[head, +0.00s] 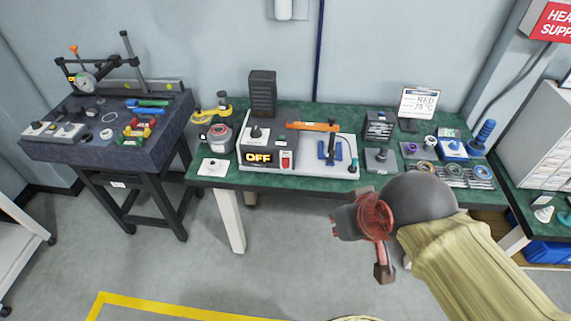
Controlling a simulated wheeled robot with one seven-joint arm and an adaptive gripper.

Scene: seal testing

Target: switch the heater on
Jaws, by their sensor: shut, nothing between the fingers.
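The heater (263,153) is a dark box at the left end of a light base plate on the green-topped bench. Its front display reads OFF in yellow letters. A red switch (286,160) sits on its front face, to the right of the display. A black knob stands on its top. My gripper (384,275) is in front of the bench, to the right of and nearer than the heater, well apart from it. Its fingers are shut and empty, hanging down over the floor.
An orange-handled tool (312,127) lies behind the heater on the plate. A white pad with a button (214,167) is at the bench's left front. Floor in front of the bench is clear.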

